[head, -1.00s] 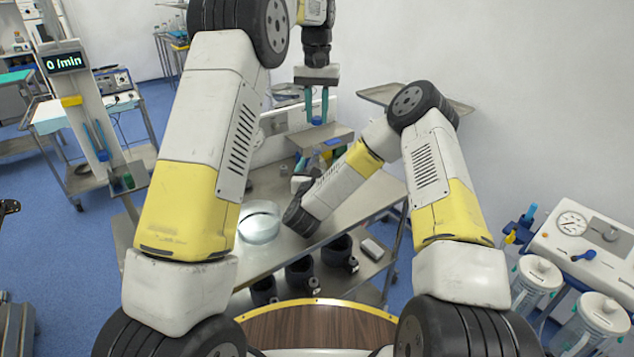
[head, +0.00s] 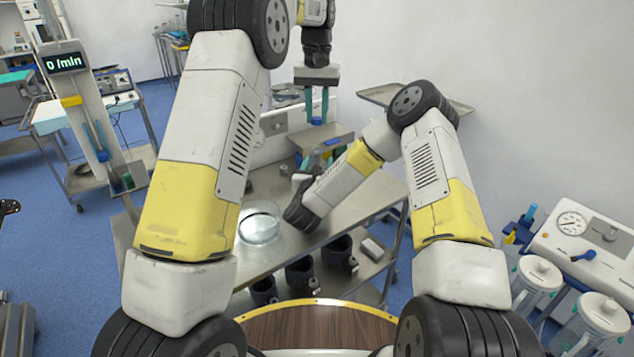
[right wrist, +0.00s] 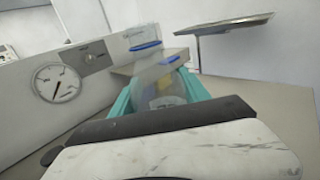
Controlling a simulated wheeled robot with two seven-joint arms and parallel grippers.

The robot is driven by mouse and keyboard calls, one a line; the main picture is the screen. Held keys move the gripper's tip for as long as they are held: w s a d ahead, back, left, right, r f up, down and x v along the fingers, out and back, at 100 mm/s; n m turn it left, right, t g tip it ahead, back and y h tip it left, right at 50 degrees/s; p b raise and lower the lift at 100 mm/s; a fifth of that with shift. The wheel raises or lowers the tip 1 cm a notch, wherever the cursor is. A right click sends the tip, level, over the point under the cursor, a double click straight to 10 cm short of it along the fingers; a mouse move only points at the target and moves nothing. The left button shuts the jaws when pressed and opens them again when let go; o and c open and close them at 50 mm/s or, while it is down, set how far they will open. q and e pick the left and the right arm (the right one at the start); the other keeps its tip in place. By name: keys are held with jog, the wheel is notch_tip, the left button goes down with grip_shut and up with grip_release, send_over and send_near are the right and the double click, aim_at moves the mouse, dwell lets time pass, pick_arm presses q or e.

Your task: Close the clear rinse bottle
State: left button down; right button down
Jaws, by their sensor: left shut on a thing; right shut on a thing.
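The clear rinse bottle (right wrist: 162,92) stands between the teal fingers of my right gripper (right wrist: 162,98) in the right wrist view, with a blue ring near its neck. A blue band of a cap (right wrist: 145,46) shows just above and left of the neck; whether it touches the bottle is too blurred to tell. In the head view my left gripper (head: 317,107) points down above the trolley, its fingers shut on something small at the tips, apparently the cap. My right gripper's jaws and most of the bottle are largely hidden by my right forearm in the head view.
The steel trolley (head: 285,253) carries a round glass dish (head: 260,222) in front. A gauge panel (right wrist: 65,85) stands left of the bottle in the right wrist view. A grey tray (head: 375,96) juts from the wall behind my right arm.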

pick_arm(q)
jog(key=shift+f, duration=2.5)
jog(key=shift+f, duration=0.9)
jog(key=shift+f, duration=0.55)
